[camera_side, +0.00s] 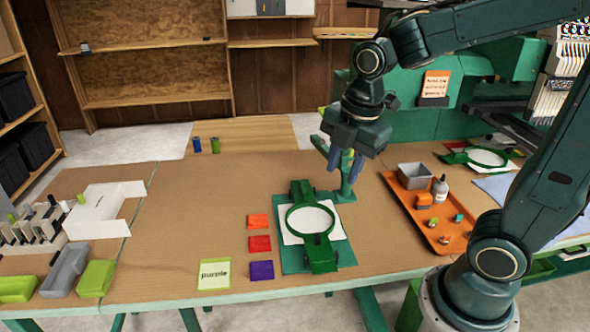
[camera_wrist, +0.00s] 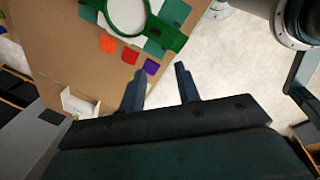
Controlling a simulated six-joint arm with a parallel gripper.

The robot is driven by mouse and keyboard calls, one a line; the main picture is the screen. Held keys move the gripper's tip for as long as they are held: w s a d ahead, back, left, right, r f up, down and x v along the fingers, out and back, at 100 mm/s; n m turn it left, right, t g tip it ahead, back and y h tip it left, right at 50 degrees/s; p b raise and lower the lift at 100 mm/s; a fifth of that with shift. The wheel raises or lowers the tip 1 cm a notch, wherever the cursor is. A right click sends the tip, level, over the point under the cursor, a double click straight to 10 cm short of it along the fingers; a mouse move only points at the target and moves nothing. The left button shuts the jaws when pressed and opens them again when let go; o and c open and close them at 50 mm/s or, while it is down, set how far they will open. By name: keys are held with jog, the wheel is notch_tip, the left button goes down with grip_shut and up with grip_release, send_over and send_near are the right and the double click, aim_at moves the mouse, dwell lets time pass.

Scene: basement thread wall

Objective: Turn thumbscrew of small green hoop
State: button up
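A green hoop (camera_side: 311,220) with a white round of fabric lies on a dark green board (camera_side: 346,254) in the middle of the table. It also shows at the top of the wrist view (camera_wrist: 127,32), partly cut off. I cannot make out its thumbscrew clearly. A second, smaller-looking green hoop (camera_side: 487,157) lies at the far right of the table. My gripper (camera_side: 345,168) hangs above and behind the nearer hoop, apart from it. In the wrist view its two fingers (camera_wrist: 160,88) stand wide apart with nothing between them.
A green post (camera_side: 347,187) stands close by my gripper. An orange tray (camera_side: 425,222) with a grey bin and white bottle is to the right. Orange, red and purple squares (camera_side: 260,243) and a "purple" card (camera_side: 214,274) lie left of the hoop. The table's left middle is clear.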

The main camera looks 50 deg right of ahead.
aim_at(318, 236)
jog(key=w+f+n+g, duration=0.2)
jog(key=w+f+n, duration=0.3)
jog(key=n, duration=0.4)
jog(key=shift+d+f+n, duration=0.3)
jog(key=shift+f+n, duration=0.1)
jog(key=shift+f, duration=0.3)
jog(key=shift+f, duration=0.1)
jog(key=shift+f, duration=6.8)
jog(key=shift+c, duration=0.4)
grip_shut()
